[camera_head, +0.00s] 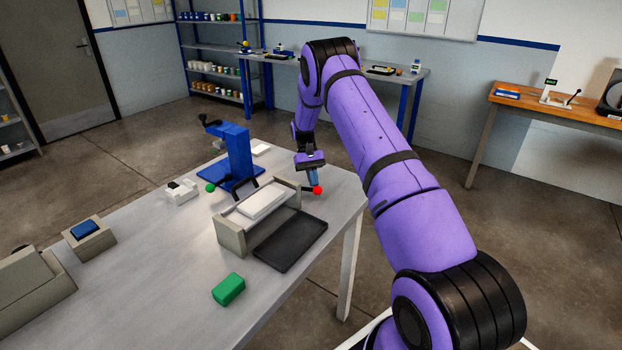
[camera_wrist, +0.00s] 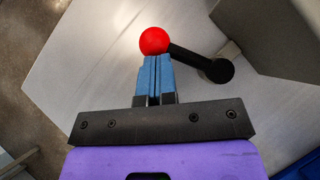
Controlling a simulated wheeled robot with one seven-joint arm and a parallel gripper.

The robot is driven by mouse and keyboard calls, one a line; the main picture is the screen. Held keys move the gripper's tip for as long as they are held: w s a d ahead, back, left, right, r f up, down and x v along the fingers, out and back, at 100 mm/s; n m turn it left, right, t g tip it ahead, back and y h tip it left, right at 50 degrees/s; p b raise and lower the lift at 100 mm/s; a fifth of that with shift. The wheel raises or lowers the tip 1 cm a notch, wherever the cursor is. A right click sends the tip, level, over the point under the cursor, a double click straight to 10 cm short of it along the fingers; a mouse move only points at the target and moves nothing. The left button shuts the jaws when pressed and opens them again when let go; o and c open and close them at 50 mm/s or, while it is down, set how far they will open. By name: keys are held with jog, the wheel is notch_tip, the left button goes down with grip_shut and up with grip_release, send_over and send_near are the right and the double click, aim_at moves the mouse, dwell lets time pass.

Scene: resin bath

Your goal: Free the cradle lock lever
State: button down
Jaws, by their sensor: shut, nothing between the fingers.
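The cradle lock lever (camera_wrist: 192,58) is a black arm with a red ball knob (camera_wrist: 154,41) at its end and a round black pivot (camera_wrist: 220,71) at the right in the wrist view. In the head view the red knob (camera_head: 317,190) sticks out to the right of the grey cradle (camera_head: 232,238), which holds a pale block (camera_head: 262,203). My gripper (camera_wrist: 155,60) is shut and empty, its blue fingertips right at the red knob. In the head view my gripper (camera_head: 312,180) is just above the knob. I cannot tell whether they touch.
A black tray (camera_head: 290,246) lies before the cradle, and a green block (camera_head: 228,289) sits nearer. A blue press-like stand (camera_head: 238,160) and a small white device (camera_head: 181,192) are behind. The table's right edge is close to the lever; its front left is mostly clear.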

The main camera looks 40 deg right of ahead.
jog(key=shift+s+a+m+t+y, duration=0.3)
jog(key=shift+s+m+y, duration=0.3)
jog(key=shift+m, duration=0.45)
jog(key=shift+s+a+m+t+y, duration=0.2)
jog(key=shift+s+m+t+y, duration=0.2)
jog(key=shift+m+y, duration=0.5)
jog(key=shift+m, duration=0.25)
